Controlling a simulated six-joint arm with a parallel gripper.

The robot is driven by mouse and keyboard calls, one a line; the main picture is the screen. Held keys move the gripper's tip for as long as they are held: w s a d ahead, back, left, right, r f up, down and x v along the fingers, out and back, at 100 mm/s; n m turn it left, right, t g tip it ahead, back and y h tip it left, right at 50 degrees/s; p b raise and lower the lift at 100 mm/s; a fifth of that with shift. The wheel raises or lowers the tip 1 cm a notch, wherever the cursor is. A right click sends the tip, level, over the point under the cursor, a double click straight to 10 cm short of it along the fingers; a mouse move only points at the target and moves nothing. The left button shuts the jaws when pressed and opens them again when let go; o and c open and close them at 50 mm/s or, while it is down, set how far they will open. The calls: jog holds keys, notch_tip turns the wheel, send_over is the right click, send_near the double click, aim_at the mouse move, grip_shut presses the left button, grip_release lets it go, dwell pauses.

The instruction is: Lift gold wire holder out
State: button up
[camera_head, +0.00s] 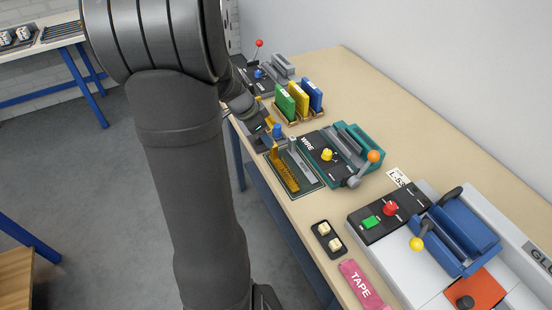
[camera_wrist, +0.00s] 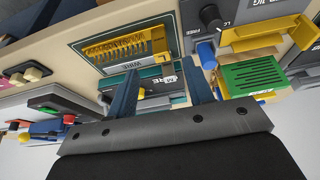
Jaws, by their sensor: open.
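The gold wire holder (camera_head: 285,172) is a comb-like piece with a row of slots. It lies in a dark framed plate beside the teal and black WIRE machine (camera_head: 322,148). In the wrist view the holder (camera_wrist: 115,48) shows beyond my fingertips, towards the upper left, with its toothed row facing me. My gripper (camera_wrist: 160,74) is open, with two dark blue fingers apart and nothing between them. The fingers overlap the WIRE machine in that view and stand apart from the holder. In the head view my arm hides much of the gripper.
Green, yellow and blue upright pieces (camera_head: 298,98) stand in a rack behind the WIRE machine. An orange-knobbed lever (camera_head: 373,157) rises at its right. A black tray (camera_head: 327,239) with cream pieces and a pink TAPE piece (camera_head: 360,285) lie in front. Bare bench shows along the wall.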

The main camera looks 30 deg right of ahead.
aim_at(284, 167)
jog(key=shift+d+x, duration=0.2)
jog(key=shift+x, duration=1.65)
jog(key=shift+d+x, duration=0.2)
jog(key=shift+x, duration=1.7)
jog(key=shift+r, duration=0.2)
grip_shut()
jog(key=shift+r, duration=0.1)
